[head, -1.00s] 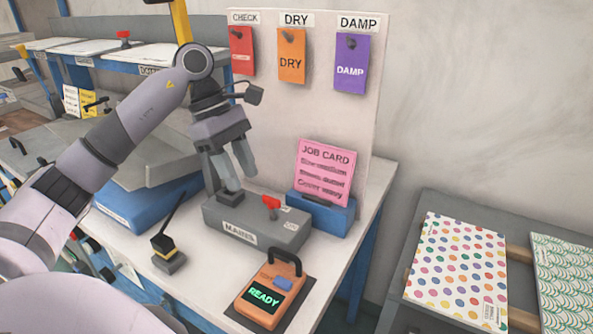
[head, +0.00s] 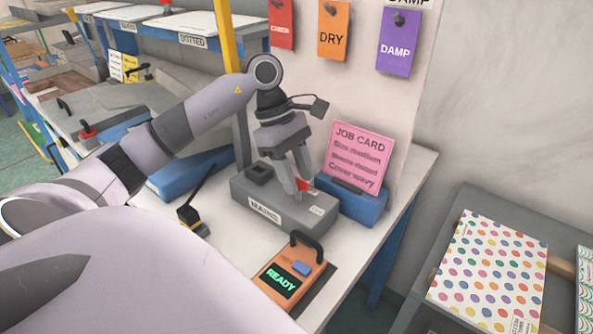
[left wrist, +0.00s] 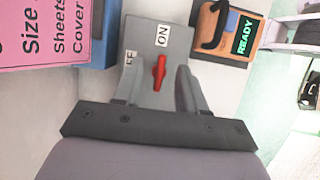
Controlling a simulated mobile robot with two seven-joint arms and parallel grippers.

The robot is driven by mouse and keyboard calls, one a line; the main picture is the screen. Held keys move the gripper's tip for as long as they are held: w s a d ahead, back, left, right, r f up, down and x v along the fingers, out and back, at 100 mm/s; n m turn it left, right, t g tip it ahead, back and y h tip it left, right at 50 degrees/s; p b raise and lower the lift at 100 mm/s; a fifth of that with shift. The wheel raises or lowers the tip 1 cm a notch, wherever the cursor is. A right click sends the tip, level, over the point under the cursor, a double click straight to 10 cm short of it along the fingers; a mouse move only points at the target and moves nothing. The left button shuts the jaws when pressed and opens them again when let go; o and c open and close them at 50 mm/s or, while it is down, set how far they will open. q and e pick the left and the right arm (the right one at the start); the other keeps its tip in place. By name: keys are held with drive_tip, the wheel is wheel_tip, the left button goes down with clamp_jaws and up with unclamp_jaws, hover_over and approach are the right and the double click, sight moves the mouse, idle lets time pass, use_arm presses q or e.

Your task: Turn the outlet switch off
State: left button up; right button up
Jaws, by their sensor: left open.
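The outlet box (head: 262,205) is a grey block labelled MAINS on the white bench. Its red switch (head: 304,184) is partly hidden by my left gripper (head: 297,186). In the left wrist view the red switch (left wrist: 158,72) is a lever lying in line with the ON label (left wrist: 162,35). A second label (left wrist: 128,60), partly hidden, reads FF at the side. My left gripper also shows in the left wrist view (left wrist: 157,78). It is open, with one finger on each side of the lever and gaps showing. My right gripper is not in view.
An orange device (head: 290,272) reading READY stands in front of the box. A pink job card (head: 358,157) in a blue holder (head: 350,203) stands right behind it. A tag board rises behind.

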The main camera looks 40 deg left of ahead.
use_arm(q)
drive_tip(key=shift+c, duration=0.3)
clamp_jaws()
